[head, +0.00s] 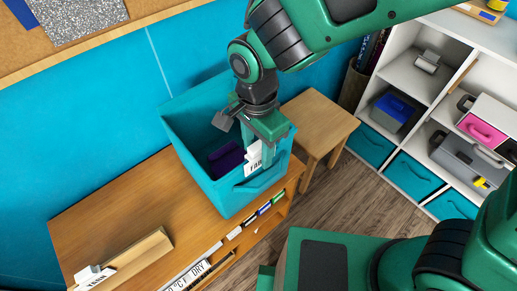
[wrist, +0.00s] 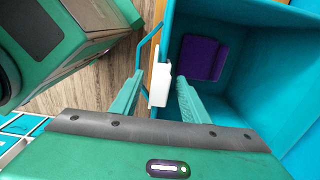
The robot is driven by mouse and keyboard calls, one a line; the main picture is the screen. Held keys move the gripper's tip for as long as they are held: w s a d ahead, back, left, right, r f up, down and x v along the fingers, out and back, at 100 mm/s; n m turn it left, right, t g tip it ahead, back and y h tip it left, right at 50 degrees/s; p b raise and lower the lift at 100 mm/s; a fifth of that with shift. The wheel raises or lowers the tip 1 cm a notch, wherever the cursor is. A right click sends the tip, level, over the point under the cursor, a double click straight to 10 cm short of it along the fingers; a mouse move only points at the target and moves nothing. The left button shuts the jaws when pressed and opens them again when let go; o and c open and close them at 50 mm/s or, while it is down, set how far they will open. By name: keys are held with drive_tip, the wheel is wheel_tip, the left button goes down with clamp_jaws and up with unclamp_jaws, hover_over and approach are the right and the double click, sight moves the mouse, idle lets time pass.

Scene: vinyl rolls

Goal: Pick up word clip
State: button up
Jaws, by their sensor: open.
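The word clip (head: 253,161) is a white label holder with dark lettering, partly hidden, on the front rim of a teal fabric bin (head: 204,160). In the wrist view the clip (wrist: 160,84) shows its white edge between my two green fingers. My gripper (head: 258,143) points down over the bin's front rim. In the wrist view my gripper (wrist: 161,77) is open, with one finger outside the bin and one inside. A narrow gap shows beside the clip; contact cannot be made out.
A purple container (head: 226,158) lies inside the bin. The bin stands on a wooden bench (head: 130,205) with another white clip (head: 93,276) at its left. A wooden stool (head: 318,118) is right of the bin, and a white shelf (head: 408,75) stands beyond.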

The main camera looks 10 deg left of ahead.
clamp_jaws()
drive_tip(key=shift+r, duration=0.1)
